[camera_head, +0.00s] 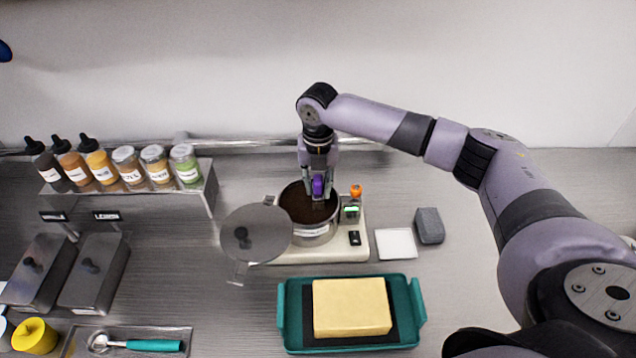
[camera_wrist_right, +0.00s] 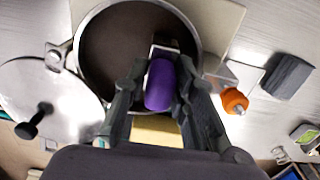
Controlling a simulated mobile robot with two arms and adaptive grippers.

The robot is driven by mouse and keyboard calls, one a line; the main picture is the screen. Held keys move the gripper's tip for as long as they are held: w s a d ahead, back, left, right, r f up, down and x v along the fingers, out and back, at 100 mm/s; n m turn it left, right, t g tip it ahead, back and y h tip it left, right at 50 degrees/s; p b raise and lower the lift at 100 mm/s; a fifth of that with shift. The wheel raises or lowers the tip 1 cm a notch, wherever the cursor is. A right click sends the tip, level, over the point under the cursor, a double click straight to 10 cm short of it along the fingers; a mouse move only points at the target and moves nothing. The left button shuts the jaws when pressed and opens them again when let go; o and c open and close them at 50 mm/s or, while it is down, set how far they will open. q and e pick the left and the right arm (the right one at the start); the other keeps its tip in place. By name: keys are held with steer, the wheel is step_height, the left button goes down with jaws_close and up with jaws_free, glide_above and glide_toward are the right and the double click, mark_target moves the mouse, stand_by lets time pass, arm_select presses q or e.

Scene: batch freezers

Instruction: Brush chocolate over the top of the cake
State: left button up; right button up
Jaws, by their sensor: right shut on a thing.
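The cake (camera_head: 352,306) is a plain pale yellow block on a dark mat in a teal tray (camera_head: 293,314) at the front. The pot (camera_head: 313,234) of dark brown chocolate (camera_head: 300,203) stands on a cream warmer base behind the tray. My right gripper (camera_head: 318,190) is shut on a purple handle (camera_wrist_right: 160,84), most likely the brush, over the pot. The handle's lower end is at the chocolate; the bristles are hidden. In the right wrist view the chocolate (camera_wrist_right: 115,50) fills the pot behind the handle. My left gripper is not in view.
A round grey lid (camera_head: 257,234) sits left of the pot. A white square (camera_head: 396,243) and a grey block (camera_head: 429,226) lie to the right. Bottles and jars (camera_head: 130,168) stand on a rack at the left. A teal-handled scoop (camera_head: 150,345) lies front left.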

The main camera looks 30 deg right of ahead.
steer(key=shift+s+f, duration=0.1)
steer(key=shift+f, duration=0.05)
stand_by(1.2)
steer(key=shift+p, duration=0.3)
step_height(320, 180, up, 3)
steer(key=p, duration=0.2)
steer(key=shift+p, duration=0.35)
steer(key=shift+r, duration=2.1)
